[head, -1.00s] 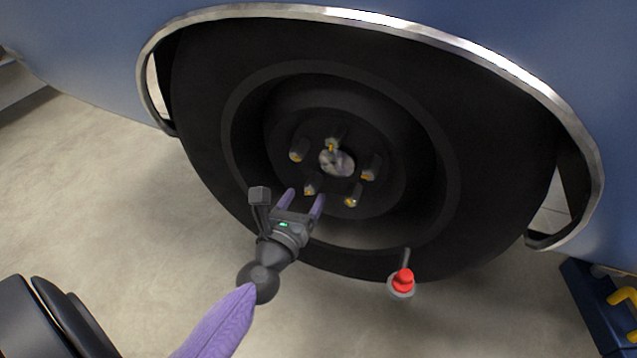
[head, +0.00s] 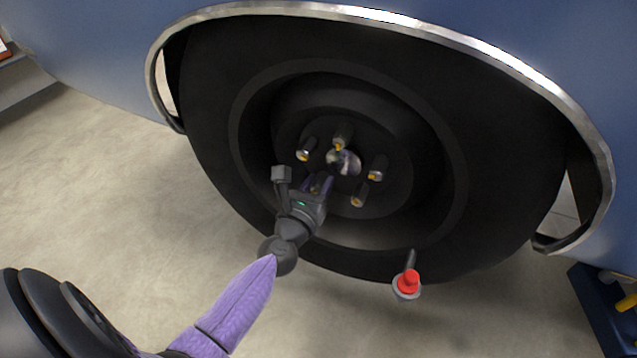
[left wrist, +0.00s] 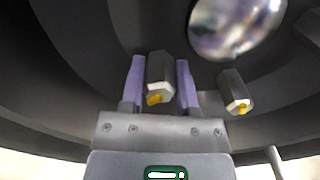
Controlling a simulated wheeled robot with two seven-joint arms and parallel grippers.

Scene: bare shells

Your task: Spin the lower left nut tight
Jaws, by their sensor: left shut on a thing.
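The wheel (head: 215,140) is dark, with several grey nuts with yellow tips around a shiny hub (head: 345,162). The lower left nut (left wrist: 159,75) stands between the purple fingers of my left gripper (left wrist: 160,84) in the left wrist view. The fingers are shut on its sides. In the head view my left gripper (head: 319,184) reaches in from below and largely hides this nut. The lower right nut (head: 358,197) is close to the right of the fingers. It also shows in the left wrist view (left wrist: 235,90). My right gripper is not in view.
Other nuts sit at the upper left (head: 305,150), top (head: 342,138) and right (head: 377,168). A red-capped part on a grey disc (head: 407,283) stands below the tyre. A dark blue box (head: 608,315) is at the lower right. The metal-edged wheel arch (head: 400,22) curves over the wheel.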

